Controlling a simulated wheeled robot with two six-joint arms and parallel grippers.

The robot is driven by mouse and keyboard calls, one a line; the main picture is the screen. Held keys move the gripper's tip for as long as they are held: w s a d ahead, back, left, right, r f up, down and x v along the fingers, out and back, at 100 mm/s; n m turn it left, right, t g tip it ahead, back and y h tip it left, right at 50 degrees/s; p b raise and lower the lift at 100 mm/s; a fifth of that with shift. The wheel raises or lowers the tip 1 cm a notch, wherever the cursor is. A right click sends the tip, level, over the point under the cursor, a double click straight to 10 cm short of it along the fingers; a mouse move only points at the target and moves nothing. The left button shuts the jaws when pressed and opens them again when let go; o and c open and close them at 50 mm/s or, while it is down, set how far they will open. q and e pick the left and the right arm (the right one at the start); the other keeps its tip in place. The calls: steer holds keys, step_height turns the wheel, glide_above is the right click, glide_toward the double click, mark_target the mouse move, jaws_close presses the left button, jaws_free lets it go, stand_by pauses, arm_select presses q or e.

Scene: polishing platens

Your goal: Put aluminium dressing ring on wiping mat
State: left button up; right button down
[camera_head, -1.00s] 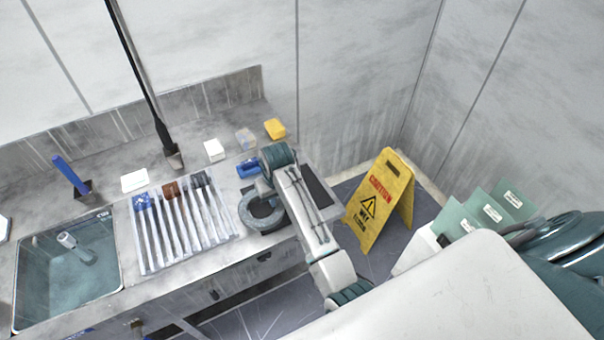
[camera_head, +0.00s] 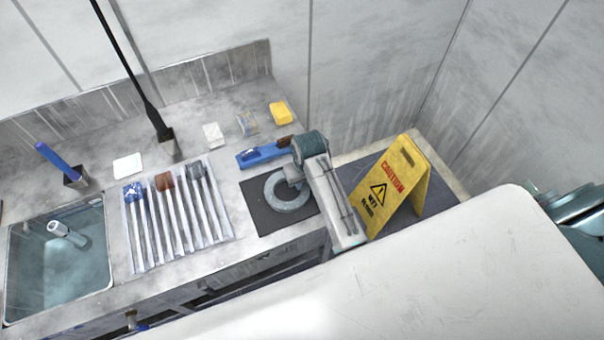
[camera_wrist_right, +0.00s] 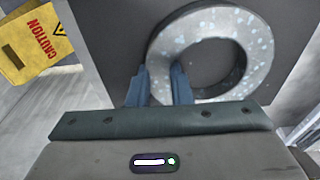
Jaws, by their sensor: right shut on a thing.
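The aluminium dressing ring (camera_head: 293,206) is a grey, flat ring over the dark wiping mat (camera_head: 257,212) on the counter. In the right wrist view the speckled ring (camera_wrist_right: 262,60) appears flat against the dark mat (camera_wrist_right: 110,35). My right gripper (camera_wrist_right: 160,80) is shut on the ring's rim, one finger outside it and one inside the hole. In the head view my right gripper (camera_head: 294,180) partly covers the ring's far right side. I cannot tell whether the ring touches the mat or hangs just above it. My left gripper is not in view.
A blue-and-brown brush (camera_head: 258,154) lies just behind the mat. A tray with several brushes (camera_head: 215,222) is to its left, then a sink (camera_head: 60,270). A yellow block (camera_head: 281,113) sits at the back. A caution sign (camera_head: 395,188) stands to the right.

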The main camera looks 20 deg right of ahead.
steer(key=c, duration=1.3)
jaws_free()
steer(key=shift+d, duration=0.15)
steer(key=shift+s+r, duration=0.15)
steer(key=shift+s, duration=0.05)
steer(key=shift+w, duration=0.15)
steer(key=shift+r, duration=0.3)
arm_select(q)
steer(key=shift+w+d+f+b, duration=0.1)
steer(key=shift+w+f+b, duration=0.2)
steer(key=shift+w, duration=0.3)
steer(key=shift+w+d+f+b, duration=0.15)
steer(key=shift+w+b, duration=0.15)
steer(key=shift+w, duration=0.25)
arm_select(e)
step_height(320, 180, up, 11)
steer(key=s, duration=0.1)
steer(key=shift+s+r, duration=0.15)
steer(key=shift+s, duration=0.15)
